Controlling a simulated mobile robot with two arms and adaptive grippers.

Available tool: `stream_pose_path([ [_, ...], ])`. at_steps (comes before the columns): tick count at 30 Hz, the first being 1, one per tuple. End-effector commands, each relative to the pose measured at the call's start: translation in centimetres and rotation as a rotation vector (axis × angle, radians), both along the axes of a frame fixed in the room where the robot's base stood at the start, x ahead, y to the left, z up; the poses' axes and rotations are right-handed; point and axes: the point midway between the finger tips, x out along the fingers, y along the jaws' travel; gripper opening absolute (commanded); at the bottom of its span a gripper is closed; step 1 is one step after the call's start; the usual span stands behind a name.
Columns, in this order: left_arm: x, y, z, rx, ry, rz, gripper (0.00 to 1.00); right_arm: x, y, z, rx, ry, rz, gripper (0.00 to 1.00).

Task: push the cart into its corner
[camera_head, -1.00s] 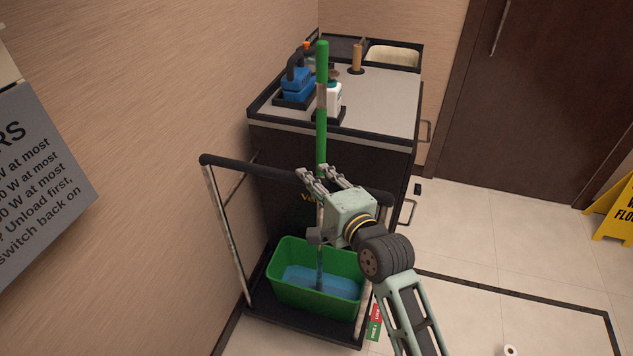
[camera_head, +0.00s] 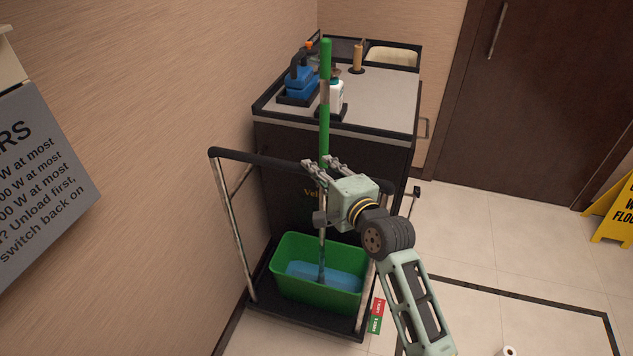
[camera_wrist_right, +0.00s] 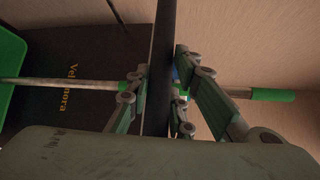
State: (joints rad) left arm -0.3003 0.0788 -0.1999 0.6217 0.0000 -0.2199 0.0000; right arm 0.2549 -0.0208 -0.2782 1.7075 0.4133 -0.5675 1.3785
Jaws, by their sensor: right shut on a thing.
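The cart is a dark cabinet (camera_head: 285,160) with a grey top and a black push handle (camera_head: 262,160) on metal posts at its near end. It stands along the left wall, near where that wall meets the back wall. My right gripper (camera_head: 325,163) is on the right half of the handle. In the right wrist view the black handle bar (camera_wrist_right: 162,60) runs between the fingers of the right gripper (camera_wrist_right: 160,82), which is shut on it. My left gripper is not in view.
A green bucket (camera_head: 318,293) of blue water sits on the cart's low platform, with a green-handled mop (camera_head: 325,100) upright in it. Bottles stand on top. A red-green tag (camera_head: 377,315) is at the lower right. A yellow sign (camera_head: 612,215) stands right; floor between is mostly clear.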

Motion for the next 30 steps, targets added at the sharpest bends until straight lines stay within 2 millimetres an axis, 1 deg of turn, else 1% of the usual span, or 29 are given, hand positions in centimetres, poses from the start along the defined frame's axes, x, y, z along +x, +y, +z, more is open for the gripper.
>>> stream_pose_path([
  [1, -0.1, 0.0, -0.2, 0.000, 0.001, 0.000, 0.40, 1.2, -0.8, 0.6, -0.005, -0.019, -0.012, 0.00],
  [6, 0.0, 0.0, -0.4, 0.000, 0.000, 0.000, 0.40, 2.9, -1.4, 0.6, -0.004, -0.018, -0.012, 0.00],
  [9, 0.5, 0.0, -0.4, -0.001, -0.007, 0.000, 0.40, 3.4, -1.5, 0.6, -0.003, -0.015, -0.012, 0.00],
  [19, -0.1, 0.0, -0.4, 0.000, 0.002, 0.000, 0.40, 3.5, -1.6, 0.8, -0.004, -0.018, -0.012, 0.00],
  [20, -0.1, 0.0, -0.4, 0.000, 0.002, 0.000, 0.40, 3.4, -1.6, 0.8, -0.004, -0.018, -0.012, 0.23],
  [24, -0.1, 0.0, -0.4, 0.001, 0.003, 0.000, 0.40, 3.4, -1.5, 0.7, -0.001, -0.016, -0.010, 0.35],
  [26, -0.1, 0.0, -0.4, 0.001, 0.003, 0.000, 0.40, 3.4, -1.4, 0.7, -0.001, -0.015, -0.009, 0.39],
  [30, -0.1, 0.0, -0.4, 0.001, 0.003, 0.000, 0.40, 3.3, -1.4, 0.6, 0.000, -0.013, -0.008, 0.39],
])
